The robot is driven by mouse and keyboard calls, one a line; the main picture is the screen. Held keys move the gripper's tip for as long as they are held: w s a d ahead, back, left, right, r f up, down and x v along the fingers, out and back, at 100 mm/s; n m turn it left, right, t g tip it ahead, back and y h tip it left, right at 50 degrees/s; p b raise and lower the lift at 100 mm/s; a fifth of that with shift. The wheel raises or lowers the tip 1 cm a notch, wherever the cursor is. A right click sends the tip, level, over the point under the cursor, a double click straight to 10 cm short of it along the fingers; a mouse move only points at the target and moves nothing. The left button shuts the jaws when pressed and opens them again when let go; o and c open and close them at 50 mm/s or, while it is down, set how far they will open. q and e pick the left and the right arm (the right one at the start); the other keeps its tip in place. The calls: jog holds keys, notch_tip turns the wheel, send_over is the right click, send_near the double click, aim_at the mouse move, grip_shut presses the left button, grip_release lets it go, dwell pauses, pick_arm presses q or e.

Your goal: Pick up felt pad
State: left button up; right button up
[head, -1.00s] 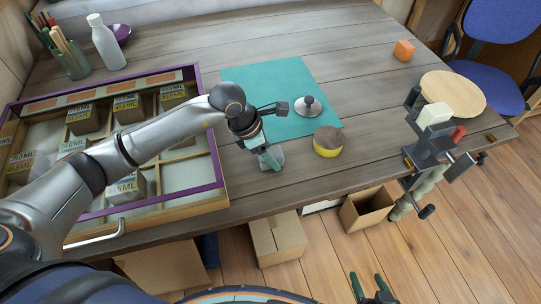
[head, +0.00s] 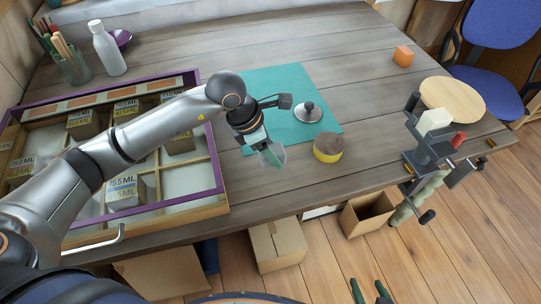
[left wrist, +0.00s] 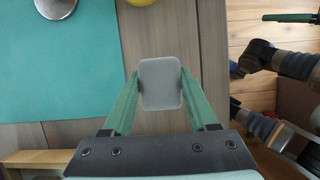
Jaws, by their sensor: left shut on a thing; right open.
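The felt pad is a small grey rounded rectangle (left wrist: 161,84), seen in the left wrist view between my left gripper's two green fingers (left wrist: 160,88). The fingers are shut on its two side edges. In the head view the pad (head: 279,153) shows at the tips of my left gripper (head: 270,154), tilted and apparently just above the tabletop, left of the yellow and brown round block. My right gripper (head: 371,291) is open and empty at the bottom of the head view, over the floor in front of the table.
A teal mat (head: 262,82) with a metal knobbed disc (head: 308,112) lies behind the pad. The round block (head: 328,145) stands to the right. A purple-rimmed compartment tray (head: 217,180) fills the left. A clamp vise (head: 430,155) is at the right edge.

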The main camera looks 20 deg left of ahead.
pick_arm(q)
jog(key=s+d+r, duration=0.7)
jog(key=s+r, duration=0.1)
jog(key=s, duration=0.2)
jog(key=shift+s+d+r+b, duration=0.3)
jog(key=shift+d+r+b, duration=0.05)
jog(key=shift+d+b, duration=0.1)
jog(key=o, duration=0.7)
jog(key=c, duration=0.6)
